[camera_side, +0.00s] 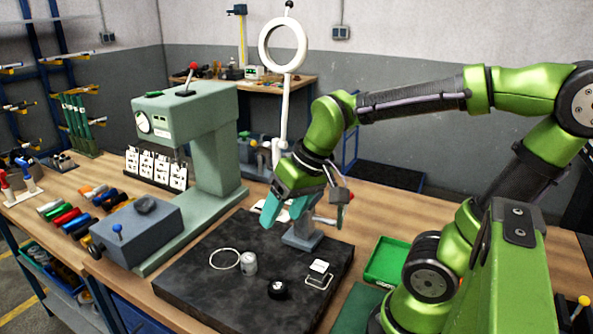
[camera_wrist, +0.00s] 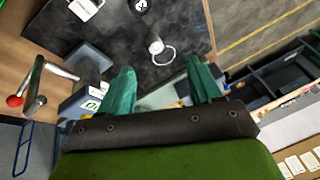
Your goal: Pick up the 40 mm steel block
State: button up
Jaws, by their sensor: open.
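A small pale square-topped block (camera_side: 319,267) sits on the dark plate (camera_side: 205,300), beside a thin square outline; I take it as the steel block, though its size and material cannot be read. It also shows at the top edge of the wrist view (camera_wrist: 84,9). My gripper (camera_side: 304,212) is open and empty, above the plate's far side and apart from the block. In the wrist view its two teal fingers (camera_wrist: 161,78) stand wide apart, with no object held between them.
A silver cylinder (camera_side: 249,264) stands beside a white ring (camera_side: 222,259), and a black round piece (camera_side: 278,290) sits nearer the front. A blue-grey stand (camera_side: 302,238) is close below my gripper. A tall green press (camera_side: 212,145) rises at left; a green tray (camera_side: 385,262) lies right.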

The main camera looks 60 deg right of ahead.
jog(key=w+d+f+n+g+h, duration=0.1)
jog(key=w+d+f+n+g, duration=0.15)
jog(key=d+g, duration=0.4)
jog(key=n+g, duration=0.1)
jog(key=g, duration=0.2)
send_near(320, 265)
jog(key=shift+t, duration=0.25)
jog(key=x, duration=0.4)
jog(key=shift+w+f, duration=0.15)
jog(key=shift+f, duration=0.3)
jog(key=shift+s+r+x, duration=0.1)
jog(key=shift+s+x, duration=0.05)
jog(key=shift+x, duration=0.75)
jog(key=shift+s+r+x, duration=0.1)
jog(key=shift+s+x, duration=0.1)
jog(key=shift+x, duration=0.75)
jog(key=shift+s+x, duration=0.15)
jog(key=shift+x, duration=0.75)
jog(key=shift+c, duration=0.5)
grip_shut()
